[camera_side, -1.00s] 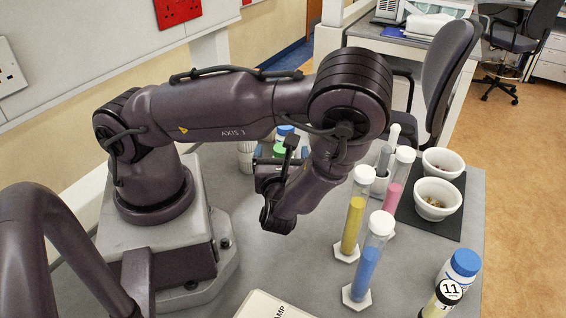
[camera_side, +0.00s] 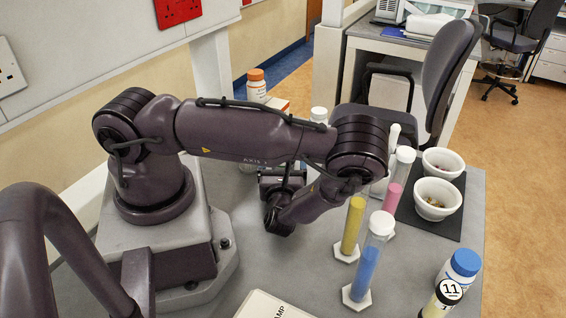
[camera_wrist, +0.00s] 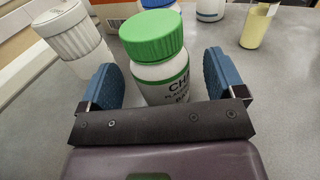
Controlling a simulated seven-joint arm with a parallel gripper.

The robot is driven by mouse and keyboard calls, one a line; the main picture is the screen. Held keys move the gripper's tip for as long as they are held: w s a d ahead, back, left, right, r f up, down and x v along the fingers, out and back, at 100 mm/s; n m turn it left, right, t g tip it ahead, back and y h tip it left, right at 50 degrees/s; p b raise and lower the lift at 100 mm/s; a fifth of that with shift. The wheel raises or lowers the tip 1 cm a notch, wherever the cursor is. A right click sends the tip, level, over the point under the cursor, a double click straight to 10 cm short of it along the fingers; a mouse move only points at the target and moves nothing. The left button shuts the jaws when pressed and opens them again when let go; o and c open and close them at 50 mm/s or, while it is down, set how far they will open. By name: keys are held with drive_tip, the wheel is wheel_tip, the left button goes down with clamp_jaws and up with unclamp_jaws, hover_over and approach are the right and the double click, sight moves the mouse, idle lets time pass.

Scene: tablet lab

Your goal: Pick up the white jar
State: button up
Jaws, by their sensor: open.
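A white jar with a green lid (camera_wrist: 160,65) stands upright on the grey bench in the wrist view, with dark print on its label. My gripper (camera_wrist: 157,68) is open, its two blue pads to the left and right of this jar with a gap on each side. In the side view my gripper (camera_side: 282,180) is low over the bench, and my arm hides the green-lidded jar and the fingertips.
Behind the green-lidded jar are a blue-lidded container (camera_wrist: 160,4), an orange box (camera_wrist: 115,12) and a yellow vessel (camera_wrist: 257,27). In the side view, yellow (camera_side: 352,228) and blue (camera_side: 367,268) tubes stand right of my gripper, near white bowls (camera_side: 437,199).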

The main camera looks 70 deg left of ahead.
drive_tip(key=shift+x, duration=0.95)
drive_tip(key=shift+c, duration=0.5)
drive_tip(key=c, duration=1)
